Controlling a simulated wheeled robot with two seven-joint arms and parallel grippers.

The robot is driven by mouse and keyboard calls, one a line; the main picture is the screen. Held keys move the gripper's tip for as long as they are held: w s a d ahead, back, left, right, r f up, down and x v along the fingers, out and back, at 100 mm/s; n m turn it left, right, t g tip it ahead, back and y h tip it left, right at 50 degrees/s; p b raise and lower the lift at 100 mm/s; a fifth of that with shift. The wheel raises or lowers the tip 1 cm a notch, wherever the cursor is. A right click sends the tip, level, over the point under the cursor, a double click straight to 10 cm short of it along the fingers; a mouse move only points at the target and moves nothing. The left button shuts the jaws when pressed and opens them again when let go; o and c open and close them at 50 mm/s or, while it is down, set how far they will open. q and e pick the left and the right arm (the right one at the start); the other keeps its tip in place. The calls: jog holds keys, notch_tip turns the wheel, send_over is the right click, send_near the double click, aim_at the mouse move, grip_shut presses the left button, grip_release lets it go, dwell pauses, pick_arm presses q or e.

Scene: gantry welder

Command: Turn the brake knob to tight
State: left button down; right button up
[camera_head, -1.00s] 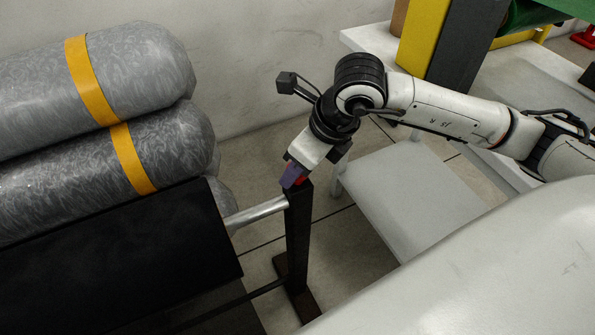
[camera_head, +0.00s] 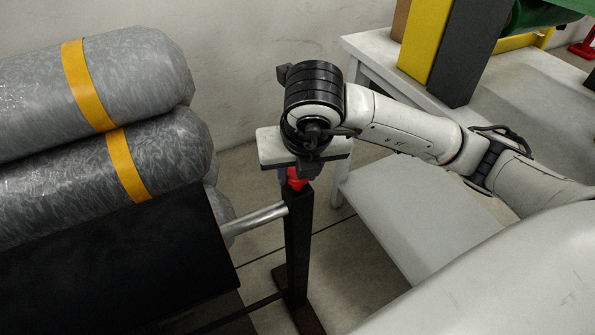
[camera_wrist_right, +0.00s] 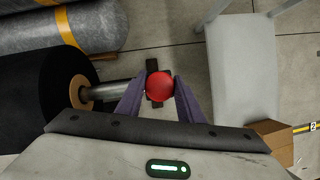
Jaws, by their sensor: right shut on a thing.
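The red brake knob (camera_head: 297,181) sits on top of a dark upright post (camera_head: 298,245) in the head view. My right gripper (camera_head: 291,177) is above the post with its fingers down around the knob. In the right wrist view the round red knob (camera_wrist_right: 159,86) lies between the two purple fingertips of my right gripper (camera_wrist_right: 159,90), one on each side, and the gripper is shut on it. In the head view the gripper body hides part of the knob. No mark for tight or loose is visible. My left gripper is not in view.
A metal shaft (camera_head: 255,218) joins the post to a black roll (camera_head: 120,250) at left. Grey rolls with orange bands (camera_head: 90,80) lie behind it. A white table (camera_head: 375,60) with a lower shelf (camera_head: 410,205) stands at right, close to my right arm.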

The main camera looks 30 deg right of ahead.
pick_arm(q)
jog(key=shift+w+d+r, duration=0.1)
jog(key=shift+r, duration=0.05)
pick_arm(e)
jog(key=shift+m, duration=0.3)
jog(key=o, duration=1)
pick_arm(q)
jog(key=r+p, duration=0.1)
jog(key=p, duration=0.1)
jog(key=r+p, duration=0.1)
jog(key=p, duration=0.2)
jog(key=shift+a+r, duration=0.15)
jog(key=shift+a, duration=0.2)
pick_arm(e)
jog(key=v, duration=1)
jog(key=shift+s+a+r, duration=0.1)
jog(key=shift+a, duration=0.05)
